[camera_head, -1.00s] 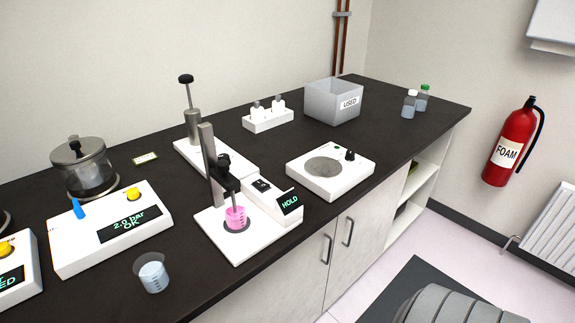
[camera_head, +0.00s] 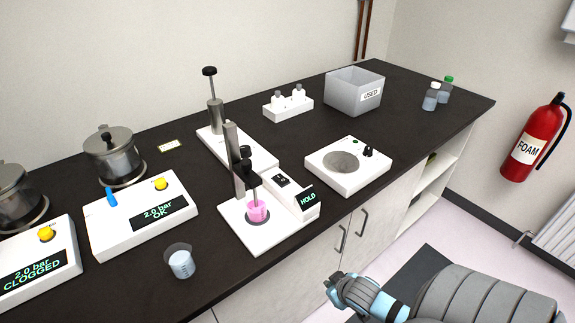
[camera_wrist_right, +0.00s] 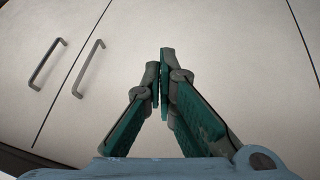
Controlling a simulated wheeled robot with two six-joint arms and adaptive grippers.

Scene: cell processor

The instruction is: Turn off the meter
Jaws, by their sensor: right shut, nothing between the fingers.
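The meter (camera_head: 294,200) is a white unit on the dark bench, and its screen (camera_head: 308,198) reads HOLD. A black switch (camera_head: 281,181) sits on its top face. A probe on a grey post (camera_head: 234,160) reaches down into a small beaker of pink liquid (camera_head: 258,211) on the meter's white base. My right arm shows at the lower right of the head view, in front of the cabinets and below the bench top. My right gripper (camera_wrist_right: 163,65) is shut and empty in the right wrist view, facing the cabinet doors. My left gripper is not in view.
A white stirrer plate (camera_head: 348,167) stands right of the meter. A beaker of clear liquid (camera_head: 181,262) and white pressure boxes (camera_head: 142,217) are to the left. A grey USED bin (camera_head: 353,92) is at the back. Cabinet handles (camera_wrist_right: 88,68) face my right gripper.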

